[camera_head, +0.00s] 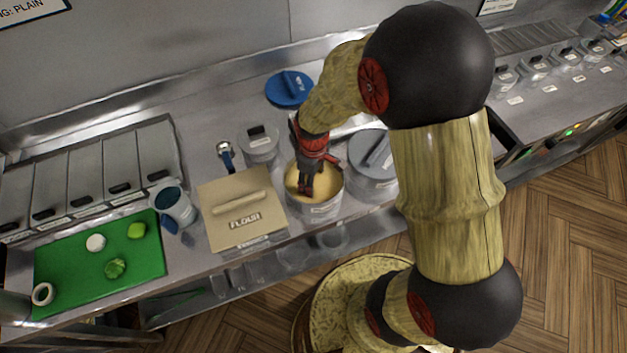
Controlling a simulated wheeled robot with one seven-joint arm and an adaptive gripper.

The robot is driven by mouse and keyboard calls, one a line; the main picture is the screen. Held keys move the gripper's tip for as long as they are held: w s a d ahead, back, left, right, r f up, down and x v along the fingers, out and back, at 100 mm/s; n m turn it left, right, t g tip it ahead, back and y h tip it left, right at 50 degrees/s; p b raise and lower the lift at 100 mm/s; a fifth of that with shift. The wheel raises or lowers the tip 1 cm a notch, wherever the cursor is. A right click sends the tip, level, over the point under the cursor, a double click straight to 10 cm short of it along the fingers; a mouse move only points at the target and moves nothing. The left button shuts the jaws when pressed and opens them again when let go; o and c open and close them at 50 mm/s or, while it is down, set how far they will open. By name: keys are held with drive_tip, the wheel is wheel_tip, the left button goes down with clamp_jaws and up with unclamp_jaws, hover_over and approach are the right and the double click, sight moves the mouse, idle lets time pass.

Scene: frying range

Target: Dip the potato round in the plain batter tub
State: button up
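My gripper (306,192) points down into an open round tub (318,211) of tan, batter-like contents, near the middle of the counter. Its fingertips are at or just below the rim, close to the surface. The fingers look close together, but I cannot tell whether they hold anything. The label on this tub is too small to read. No potato round shows clearly. A pale round piece (96,242) lies on the green board (70,262) at the left; I cannot tell what it is.
A lidded box marked flour (215,200) stands left of the tub, a grey-lidded tub (374,180) right. A small lidded canister (260,150) and blue lid (289,89) are behind.

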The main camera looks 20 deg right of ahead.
drive_tip(key=shift+a, duration=0.25)
drive_tip(key=shift+d, duration=0.6)
drive_tip(key=shift+a, duration=0.6)
drive_tip(key=shift+d+p, duration=0.3)
drive_tip(key=shift+r, duration=0.15)
wheel_tip(320, 180, up, 10)
drive_tip(key=p, duration=0.7)
drive_tip(key=shift+p, duration=0.35)
drive_tip(key=shift+r, duration=0.15)
idle(0.8)
wheel_tip(320, 180, up, 3)
drive_tip(key=shift+f+p, duration=0.1)
drive_tip(key=shift+p, duration=1)
